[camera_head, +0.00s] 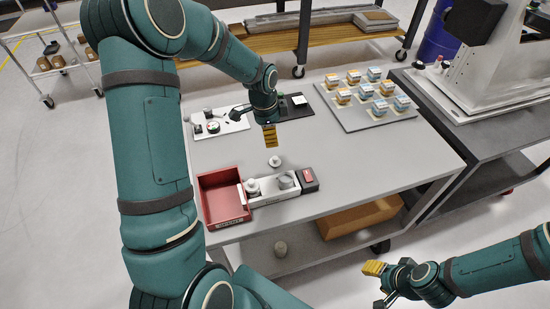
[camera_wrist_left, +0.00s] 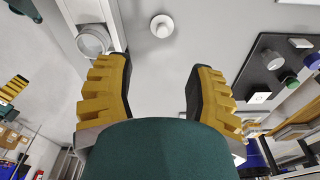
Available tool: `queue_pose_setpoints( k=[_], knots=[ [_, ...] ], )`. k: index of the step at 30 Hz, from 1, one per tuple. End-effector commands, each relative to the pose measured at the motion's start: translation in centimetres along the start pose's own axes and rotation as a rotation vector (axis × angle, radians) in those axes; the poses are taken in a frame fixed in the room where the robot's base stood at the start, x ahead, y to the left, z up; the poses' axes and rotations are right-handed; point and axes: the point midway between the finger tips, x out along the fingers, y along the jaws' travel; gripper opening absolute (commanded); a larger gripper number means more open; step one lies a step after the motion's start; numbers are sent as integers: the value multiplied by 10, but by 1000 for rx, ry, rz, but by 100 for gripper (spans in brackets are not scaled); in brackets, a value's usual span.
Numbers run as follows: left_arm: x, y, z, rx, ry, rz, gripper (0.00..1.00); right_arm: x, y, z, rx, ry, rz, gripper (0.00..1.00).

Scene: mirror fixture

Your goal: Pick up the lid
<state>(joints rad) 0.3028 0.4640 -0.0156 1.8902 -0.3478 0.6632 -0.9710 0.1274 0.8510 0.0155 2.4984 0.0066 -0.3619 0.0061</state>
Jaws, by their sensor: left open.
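A white holder (camera_head: 268,199) carries a pale knobbed piece (camera_head: 252,187) and an open grey cup (camera_head: 286,181). A red bin (camera_head: 222,183) stands left of it, a small dark box (camera_head: 308,180) right. A tray with several blocks (camera_head: 340,118) is at the back right. The table's right front is clear.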

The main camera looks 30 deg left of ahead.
Motion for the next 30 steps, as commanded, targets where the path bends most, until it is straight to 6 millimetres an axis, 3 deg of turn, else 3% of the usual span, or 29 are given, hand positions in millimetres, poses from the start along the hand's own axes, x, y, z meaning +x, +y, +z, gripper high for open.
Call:
queue_pose_setpoints(
  k=[3,9,17,24,30],
  knots=[
    [27,1,0,0,-1,5,55,5,2,2,-1,-3,0,47],
    [60,1,0,0,-1,3,55,9,3,4,-2,-8,-1,47],
    [77,0,0,0,0,2,55,11,4,5,-3,-10,-1,47],
    [112,-2,1,0,-1,4,55,16,6,7,-5,-15,-2,47],
    [123,-3,1,0,0,1,55,18,6,8,-5,-17,-2,47]
  ],
)
